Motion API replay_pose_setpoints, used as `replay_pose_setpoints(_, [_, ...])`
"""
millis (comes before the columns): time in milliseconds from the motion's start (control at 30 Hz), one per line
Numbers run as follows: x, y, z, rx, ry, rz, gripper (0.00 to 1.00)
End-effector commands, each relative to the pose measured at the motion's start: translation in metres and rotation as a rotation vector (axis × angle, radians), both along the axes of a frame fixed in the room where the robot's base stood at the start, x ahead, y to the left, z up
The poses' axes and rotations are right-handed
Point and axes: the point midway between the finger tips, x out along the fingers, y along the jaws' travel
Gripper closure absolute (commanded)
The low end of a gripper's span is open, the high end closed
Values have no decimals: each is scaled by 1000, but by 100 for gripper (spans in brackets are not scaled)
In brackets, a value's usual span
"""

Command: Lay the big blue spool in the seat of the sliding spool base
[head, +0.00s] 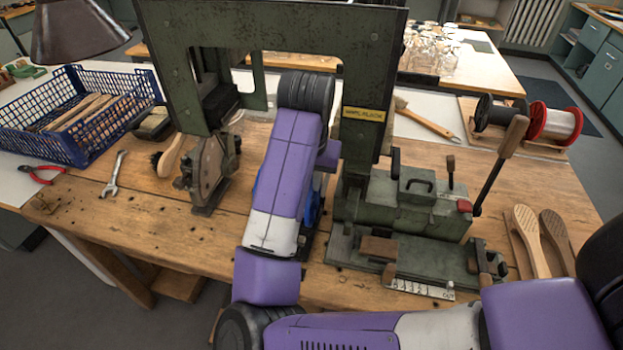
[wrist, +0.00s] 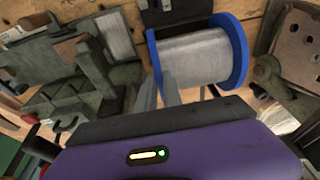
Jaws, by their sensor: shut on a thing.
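The big blue spool, wound with silvery wire, shows in the wrist view (wrist: 236,52) with its blue flanges at either side. My gripper (wrist: 187,92) is shut on it at its near side, with grey fingers against the spool. In the head view only slivers of the blue spool (head: 316,207) show beside my purple arm, which hides my gripper and most of the spool. A dark metal piece (wrist: 165,18) lies just beyond the spool in the wrist view. It may be part of the sliding spool base; its seat cannot be made out, nor whether the spool touches it.
A green machine frame (head: 365,110) stands over the wooden bench, with a green block and lever (head: 500,160) to the right. A blue crate (head: 75,150), red pliers (head: 42,174) and a wrench (head: 113,175) lie left. Black and red spools (head: 537,120) stand back right.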

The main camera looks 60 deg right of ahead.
Motion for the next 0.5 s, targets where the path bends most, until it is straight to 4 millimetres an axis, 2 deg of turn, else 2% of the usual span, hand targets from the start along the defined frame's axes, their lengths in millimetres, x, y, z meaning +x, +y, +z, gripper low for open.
replay_pose_setpoints(500, [1,0,-5,-2,-3,1,100])
